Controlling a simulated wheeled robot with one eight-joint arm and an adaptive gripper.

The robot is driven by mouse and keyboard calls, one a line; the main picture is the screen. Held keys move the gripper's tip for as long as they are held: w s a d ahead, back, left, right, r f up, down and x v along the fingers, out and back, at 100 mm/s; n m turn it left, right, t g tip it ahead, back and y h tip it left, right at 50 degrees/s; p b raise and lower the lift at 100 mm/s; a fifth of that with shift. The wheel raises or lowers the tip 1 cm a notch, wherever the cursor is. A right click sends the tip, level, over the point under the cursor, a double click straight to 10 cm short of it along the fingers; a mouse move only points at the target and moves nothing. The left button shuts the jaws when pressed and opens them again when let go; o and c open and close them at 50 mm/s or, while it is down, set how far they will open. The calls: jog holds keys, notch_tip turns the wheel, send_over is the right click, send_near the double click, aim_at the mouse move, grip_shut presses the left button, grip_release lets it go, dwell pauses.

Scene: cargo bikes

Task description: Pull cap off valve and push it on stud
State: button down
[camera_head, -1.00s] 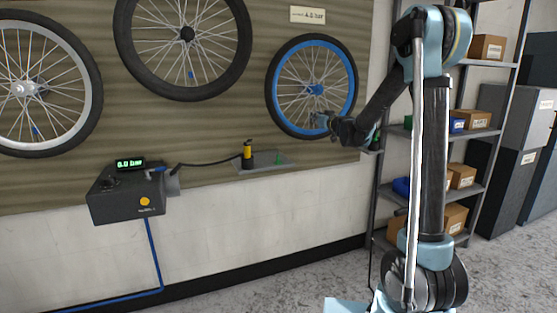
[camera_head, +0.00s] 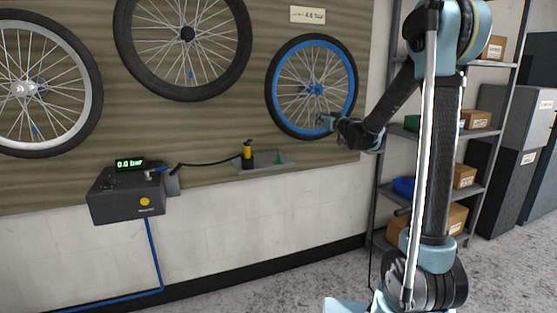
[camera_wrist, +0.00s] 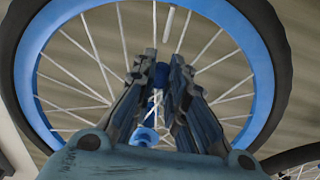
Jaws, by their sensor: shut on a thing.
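My gripper (camera_head: 325,119) is in front of the lower right part of the blue-rimmed wheel (camera_head: 276,88). In the wrist view its two fingers (camera_wrist: 162,74) are closed around a small blue cap (camera_wrist: 162,72), which shows between the fingertips. A short pale rod (camera_wrist: 168,24), apparently the valve stem, points inward from the rim and stands apart from the cap. The blue hub (camera_wrist: 145,135) is partly hidden behind the fingers. A small green upright piece (camera_head: 279,157), possibly the stud, stands on the grey wall tray (camera_head: 262,166).
A yellow-and-black pump head (camera_head: 247,153) stands at the tray's left, with a hose to the grey inflator box (camera_head: 125,203), reading 0.0 bar. Two other wheels hang to the left, one with a black tyre (camera_head: 124,60). A metal shelf with boxes (camera_head: 465,176) stands behind my arm.

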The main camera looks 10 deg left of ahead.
jog(key=v, duration=0.7)
dwell(0.4)
jog(key=shift+s, duration=0.1)
